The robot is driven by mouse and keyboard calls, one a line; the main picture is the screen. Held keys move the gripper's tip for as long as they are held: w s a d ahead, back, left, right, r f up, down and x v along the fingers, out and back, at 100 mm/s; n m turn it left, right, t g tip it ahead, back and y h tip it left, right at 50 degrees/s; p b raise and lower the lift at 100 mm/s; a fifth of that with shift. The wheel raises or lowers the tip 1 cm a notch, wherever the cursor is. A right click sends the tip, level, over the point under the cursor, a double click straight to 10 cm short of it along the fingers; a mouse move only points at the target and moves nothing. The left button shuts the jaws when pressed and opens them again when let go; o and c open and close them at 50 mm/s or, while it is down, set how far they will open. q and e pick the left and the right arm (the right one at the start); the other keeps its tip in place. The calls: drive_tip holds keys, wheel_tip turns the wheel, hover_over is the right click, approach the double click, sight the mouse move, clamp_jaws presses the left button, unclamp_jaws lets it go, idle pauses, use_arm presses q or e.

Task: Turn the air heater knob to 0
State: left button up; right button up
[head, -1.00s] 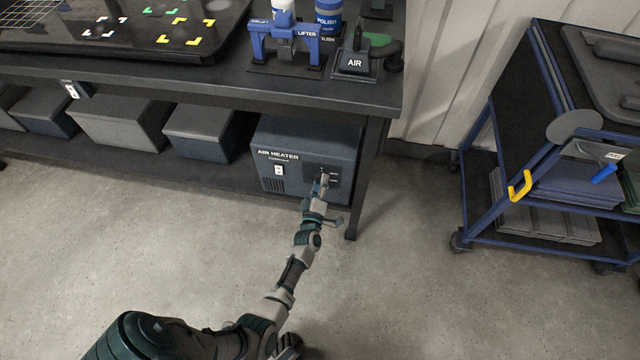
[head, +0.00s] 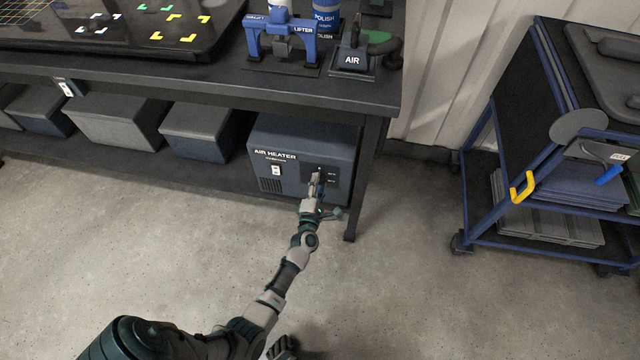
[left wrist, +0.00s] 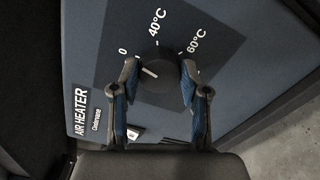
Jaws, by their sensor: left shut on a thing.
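The air heater (head: 290,150) is a dark blue-grey box on the shelf under the workbench. Its round black knob (left wrist: 158,78) shows in the left wrist view, below the printed marks 0, 40°C and 60°C. A short white line on the knob lies on its left part, below the 0 mark. My left gripper (head: 317,178) is at the heater's front panel. In the left wrist view its fingertips (left wrist: 158,80) are on either side of the knob, shut on it. In the head view the hand hides the knob.
A white switch (head: 276,170) is on the heater's front, left of the hand. The table leg (head: 363,180) stands just right of the heater. Grey bins (head: 115,122) sit along the shelf to the left. A blue trolley (head: 474,205) stands right, with bare floor between.

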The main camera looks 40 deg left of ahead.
use_arm(q)
drive_tip(key=shift+s+f+n, duration=0.2)
drive_tip(key=shift+f+n, duration=0.35)
drive_tip(key=shift+n, duration=0.05)
drive_tip(key=o, duration=1.2)
drive_tip(key=shift+c, duration=0.2)
drive_tip(key=shift+w+r, duration=0.1)
drive_tip(key=shift+r, duration=0.1)
drive_tip(key=shift+r, duration=0.1)
drive_tip(key=v, duration=1.2)
